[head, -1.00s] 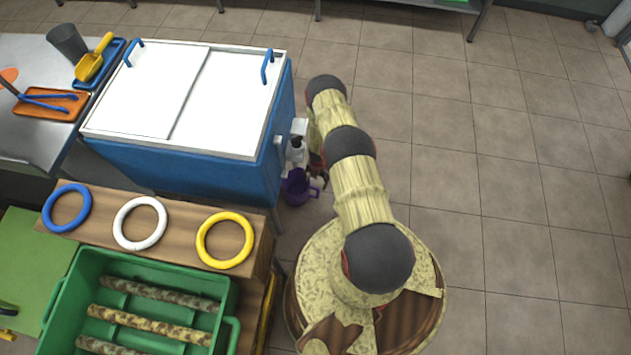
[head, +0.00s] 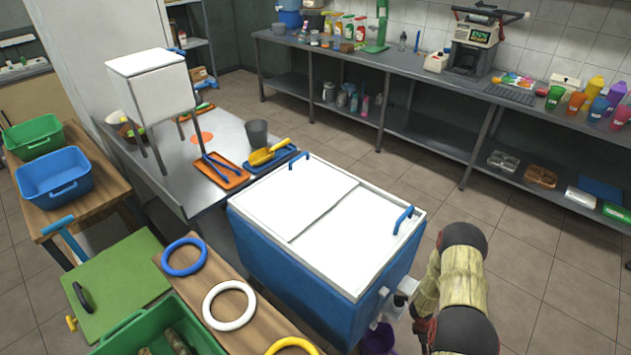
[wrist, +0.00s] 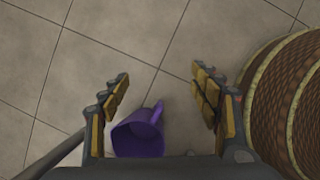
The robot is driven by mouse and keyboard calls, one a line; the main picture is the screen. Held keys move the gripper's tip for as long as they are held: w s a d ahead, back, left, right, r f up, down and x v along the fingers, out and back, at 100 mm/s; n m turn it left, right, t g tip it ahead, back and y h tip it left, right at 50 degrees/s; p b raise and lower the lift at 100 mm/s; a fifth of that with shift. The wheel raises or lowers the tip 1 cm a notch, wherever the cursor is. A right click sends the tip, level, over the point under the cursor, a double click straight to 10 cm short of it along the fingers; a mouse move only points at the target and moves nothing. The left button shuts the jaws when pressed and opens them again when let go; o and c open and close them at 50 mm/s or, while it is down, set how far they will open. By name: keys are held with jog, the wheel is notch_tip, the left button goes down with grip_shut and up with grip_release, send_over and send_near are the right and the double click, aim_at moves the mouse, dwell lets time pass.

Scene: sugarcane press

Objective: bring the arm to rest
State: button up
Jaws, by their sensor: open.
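My gripper (wrist: 161,84) is open in the wrist view, its two padded fingers wide apart with bare floor tiles between their tips. A purple mug (wrist: 138,139) with a handle shows low in that view, near the left finger; I cannot tell if they touch. In the head view the mug (head: 378,340) is partly cut off at the bottom edge, below a tap (head: 400,298) on the side of a blue chest with white lids (head: 300,210). My arm is bent down beside the chest's right side, and my gripper is mostly hidden there.
A wooden shelf with blue, white (head: 229,305) and yellow rings and a green crate (head: 150,325) stand at the front left. A steel table (head: 185,165) with trays is behind. A long counter (head: 400,75) lines the back wall. Floor right of my arm is clear.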

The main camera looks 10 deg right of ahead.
jog(key=a+r+m+g, duration=0.1)
jog(key=a+r+m, duration=0.15)
jog(key=r, duration=0.85)
jog(key=a+r+m, duration=0.1)
jog(key=r+m, duration=0.3)
jog(key=r, duration=0.8)
jog(key=a+r+m+g, duration=0.1)
jog(key=r+m, duration=0.2)
jog(key=r, duration=0.8)
jog(key=s+a+r+m+t+y+p, duration=0.1)
jog(key=s+a+r+t, duration=0.2)
jog(key=a+r, duration=0.6)
jog(key=s+a+r+m+t+y+p, duration=0.1)
jog(key=s+a+r+t, duration=0.2)
jog(key=r, duration=1.5)
jog(key=s+a+r+m+t+y+p, duration=0.1)
jog(key=s+a+r+m+t, duration=0.1)
jog(key=s+a+r, duration=0.6)
jog(key=shift+s+a+r+t+y, duration=0.4)
jog(key=shift+a+r+t, duration=0.2)
jog(key=shift+a+r, duration=2.5)
jog(key=shift+a+f, duration=0.3)
jog(key=shift+f, duration=0.05)
